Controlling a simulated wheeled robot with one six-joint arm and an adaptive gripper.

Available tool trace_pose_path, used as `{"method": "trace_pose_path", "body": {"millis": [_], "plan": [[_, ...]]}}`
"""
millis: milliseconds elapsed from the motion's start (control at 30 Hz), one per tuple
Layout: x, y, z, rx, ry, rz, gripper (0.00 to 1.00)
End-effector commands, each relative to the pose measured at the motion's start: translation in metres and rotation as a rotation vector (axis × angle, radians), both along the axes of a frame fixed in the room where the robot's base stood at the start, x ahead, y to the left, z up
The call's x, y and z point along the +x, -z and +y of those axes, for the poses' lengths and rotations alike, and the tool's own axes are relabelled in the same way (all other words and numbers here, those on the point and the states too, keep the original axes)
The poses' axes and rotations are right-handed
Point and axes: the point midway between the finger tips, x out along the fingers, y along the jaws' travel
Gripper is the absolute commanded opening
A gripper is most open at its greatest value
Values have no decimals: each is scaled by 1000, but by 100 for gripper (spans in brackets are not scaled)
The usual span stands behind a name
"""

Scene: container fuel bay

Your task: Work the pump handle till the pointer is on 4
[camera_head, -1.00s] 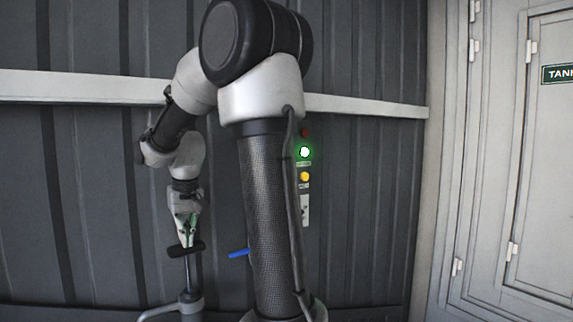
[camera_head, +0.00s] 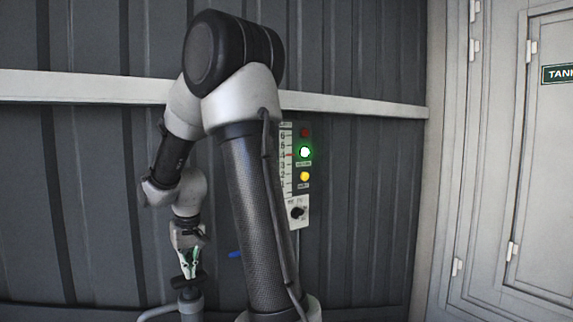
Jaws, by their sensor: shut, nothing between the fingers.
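The pump's dark T-shaped handle (camera_head: 187,279) is low, close above the grey pump body (camera_head: 190,303) at the bottom of the view. My gripper (camera_head: 191,274) points down, shut, with its fingertips at the top of the handle; contact is too small to be sure of. The white gauge scale (camera_head: 286,172) on the wall shows numbers from 1 up to 6. Its small red pointer (camera_head: 290,155) is level with the 4. My upper arm covers the scale's left edge.
Beside the scale are a dark red lamp (camera_head: 305,132), a lit green lamp (camera_head: 304,152) and a yellow lamp (camera_head: 304,176). A black knob (camera_head: 297,213) sits below. A blue lever (camera_head: 235,254) is right of the pump. A white cabinet (camera_head: 520,170) stands at right.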

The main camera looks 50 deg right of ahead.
Motion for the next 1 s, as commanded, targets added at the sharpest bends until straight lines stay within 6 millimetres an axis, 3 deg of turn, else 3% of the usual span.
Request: {"method": "trace_pose_path", "body": {"millis": [167,1000], "plan": [[-1,-7,0,1,1,3,0],[0,-116,0,1,1,0,0]]}}
